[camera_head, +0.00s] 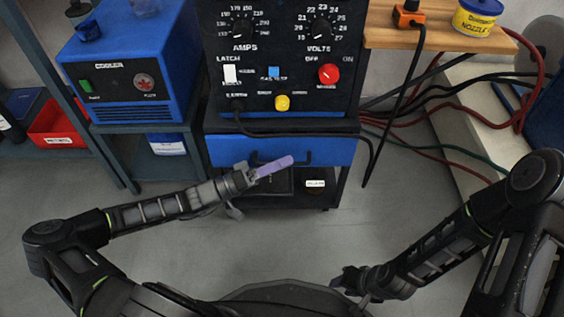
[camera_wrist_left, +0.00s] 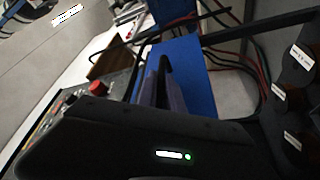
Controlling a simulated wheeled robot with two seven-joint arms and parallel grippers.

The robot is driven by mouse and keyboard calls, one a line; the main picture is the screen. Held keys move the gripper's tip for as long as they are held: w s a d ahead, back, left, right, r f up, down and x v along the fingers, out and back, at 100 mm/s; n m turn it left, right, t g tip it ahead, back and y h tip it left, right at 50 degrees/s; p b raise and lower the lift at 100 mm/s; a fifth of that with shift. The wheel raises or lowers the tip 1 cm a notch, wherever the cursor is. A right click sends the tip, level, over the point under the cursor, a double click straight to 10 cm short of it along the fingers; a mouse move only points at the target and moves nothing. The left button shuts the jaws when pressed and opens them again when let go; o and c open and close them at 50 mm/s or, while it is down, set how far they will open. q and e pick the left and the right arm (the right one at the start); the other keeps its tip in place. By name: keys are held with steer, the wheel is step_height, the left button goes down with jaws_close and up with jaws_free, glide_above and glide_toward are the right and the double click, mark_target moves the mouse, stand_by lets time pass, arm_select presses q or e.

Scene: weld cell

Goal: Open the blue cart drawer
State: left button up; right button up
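The blue cart drawer (camera_head: 228,151) is under the welder panel in the head view, with a dark bar handle (camera_head: 302,159) across its front. It looks shut or nearly so. My left gripper (camera_head: 287,162), with pale purple fingers, is at the handle, crossing its middle. In the left wrist view the drawer front (camera_wrist_left: 190,70) is blue, and the dark handle (camera_wrist_left: 166,64) shows between my left fingers (camera_wrist_left: 161,90). I cannot tell if they press on it. My right gripper (camera_head: 352,287) is low on the right, away from the cart, its fingers apart and empty.
The welder panel (camera_head: 285,55) stands above the drawer. A blue cooler (camera_head: 125,75) is on the left. A wooden shelf (camera_head: 425,37) is at upper right. Cables (camera_head: 430,110) hang right of the cart. The floor (camera_head: 270,245) before the drawer is clear.

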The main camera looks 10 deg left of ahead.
arm_select(q)
jaws_close()
stand_by(0.8)
